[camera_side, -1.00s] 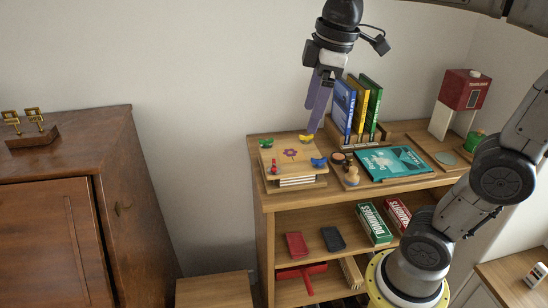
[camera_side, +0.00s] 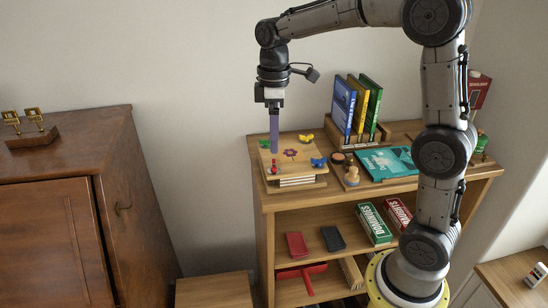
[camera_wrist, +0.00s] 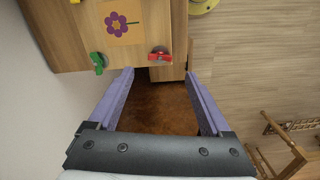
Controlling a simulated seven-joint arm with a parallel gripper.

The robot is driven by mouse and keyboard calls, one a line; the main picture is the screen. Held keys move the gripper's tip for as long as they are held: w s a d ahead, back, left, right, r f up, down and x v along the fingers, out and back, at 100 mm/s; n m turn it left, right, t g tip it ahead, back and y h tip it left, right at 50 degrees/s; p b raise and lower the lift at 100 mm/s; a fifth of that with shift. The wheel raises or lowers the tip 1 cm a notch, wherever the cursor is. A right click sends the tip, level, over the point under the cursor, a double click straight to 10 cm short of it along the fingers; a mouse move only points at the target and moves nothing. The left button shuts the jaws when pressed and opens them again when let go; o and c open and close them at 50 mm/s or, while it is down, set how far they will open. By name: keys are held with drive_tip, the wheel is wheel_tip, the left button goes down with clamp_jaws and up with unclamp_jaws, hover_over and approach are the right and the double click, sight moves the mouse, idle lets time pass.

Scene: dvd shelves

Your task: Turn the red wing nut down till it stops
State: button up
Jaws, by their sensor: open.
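The flower press (camera_side: 297,167) lies on the shelf top, with a purple flower picture on its upper board. The red wing nut (camera_side: 273,169) is at its near left corner in the side view. In the wrist view the red wing nut (camera_wrist: 160,56) is just beyond the fingertips, between their lines. My gripper (camera_side: 274,151) points down over the left part of the press. In the wrist view my gripper (camera_wrist: 159,73) is open, with nothing between its fingers. How far the fingertips are above the nut is unclear.
A green wing nut (camera_wrist: 97,62) is left of the fingers. A yellow nut (camera_side: 306,138) and a blue nut (camera_side: 319,162) are on the press's right side.

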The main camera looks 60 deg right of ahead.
sight(274, 162)
wheel_tip(274, 162, down, 7)
drive_tip(key=shift+f, duration=0.1)
drive_tip(key=shift+c, duration=0.3)
clamp_jaws()
drive_tip(key=shift+m, duration=0.4)
drive_tip(key=m, duration=0.3)
drive_tip(key=shift+m, duration=0.4)
drive_tip(key=m, duration=0.4)
drive_tip(key=shift+m, duration=0.3)
drive_tip(key=m, duration=0.8)
drive_tip(key=shift+m, duration=0.4)
